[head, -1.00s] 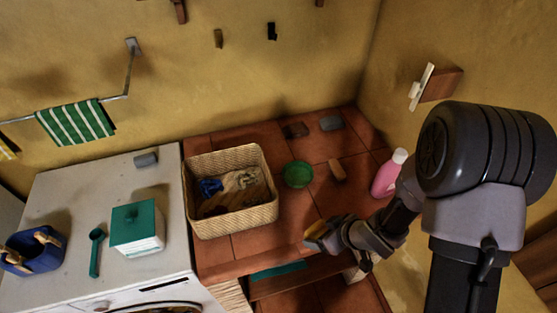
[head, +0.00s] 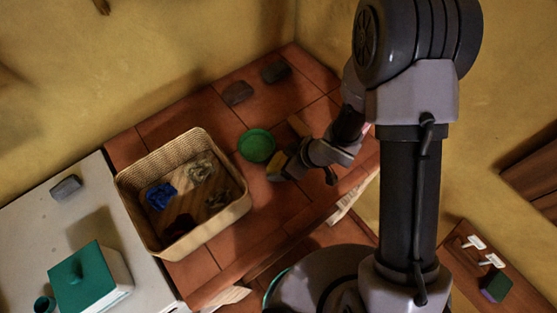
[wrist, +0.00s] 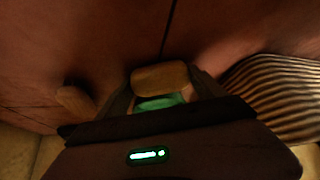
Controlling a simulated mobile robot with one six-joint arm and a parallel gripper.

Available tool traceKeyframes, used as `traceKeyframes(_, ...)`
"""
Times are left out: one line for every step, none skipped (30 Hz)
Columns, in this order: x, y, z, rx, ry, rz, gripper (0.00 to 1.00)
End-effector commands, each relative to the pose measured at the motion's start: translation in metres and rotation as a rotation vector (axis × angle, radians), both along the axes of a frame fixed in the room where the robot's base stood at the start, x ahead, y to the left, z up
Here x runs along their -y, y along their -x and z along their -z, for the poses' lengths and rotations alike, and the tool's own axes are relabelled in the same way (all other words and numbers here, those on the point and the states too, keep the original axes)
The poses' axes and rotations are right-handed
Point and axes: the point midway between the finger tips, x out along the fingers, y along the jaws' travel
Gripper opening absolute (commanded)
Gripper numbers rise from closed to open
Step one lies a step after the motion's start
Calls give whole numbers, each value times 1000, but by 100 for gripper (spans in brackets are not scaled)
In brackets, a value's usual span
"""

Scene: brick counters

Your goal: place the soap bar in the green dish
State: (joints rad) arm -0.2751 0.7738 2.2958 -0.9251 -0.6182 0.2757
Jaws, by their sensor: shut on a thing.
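The soap bar (wrist: 160,77), a tan-yellow block, is between my gripper's fingers in the wrist view; in the head view it is a yellow patch (head: 276,163) at the fingertips. My gripper (head: 278,168) is shut on it, just to the lower right of the green dish. The dish (head: 257,145) is round and sits on the tiled counter, right of the basket. In the wrist view a green patch (wrist: 160,103), likely the dish, shows between the fingers, partly hidden by the bar. I cannot tell the bar's height above the counter.
A wicker basket (head: 133,195) with cloths stands left of the dish. A brown block (head: 298,126) lies close to the dish's right. Two dark flat pieces (head: 237,93) (head: 275,71) lie behind. A pink bottle (head: 367,129) is mostly hidden by my arm.

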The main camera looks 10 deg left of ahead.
Motion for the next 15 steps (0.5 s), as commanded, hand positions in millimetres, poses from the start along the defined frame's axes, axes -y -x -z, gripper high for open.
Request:
traceKeyframes(0, -1, -3, 2, -1, 0, 29)
traceKeyframes(0, -1, -4, 2, -1, 0, 29)
traceKeyframes(0, 0, -4, 2, -1, 0, 29)
traceKeyframes(0, 0, -4, 2, -1, 0, 29)
traceKeyframes(0, 0, -3, 2, -1, 0, 29)
traceKeyframes(0, 0, -1, 1, -1, -1, 29)
traceKeyframes(0, 0, 0, 1, -1, -1, 29)
traceKeyframes(0, 0, 1, 1, -1, -1, 29)
traceKeyframes(0, 0, 0, 1, -1, -1, 84)
traceKeyframes(0, 0, 0, 1, -1, -1, 90)
traceKeyframes(0, 0, 0, 1, -1, -1, 96)
traceKeyframes(0, 0, 0, 1, -1, -1, 100)
traceKeyframes(0, 0, 0, 1, -1, -1, 100)
traceKeyframes(-1, 0, 0, 1, -1, -1, 100)
traceKeyframes(-1, 0, 0, 1, -1, -1, 100)
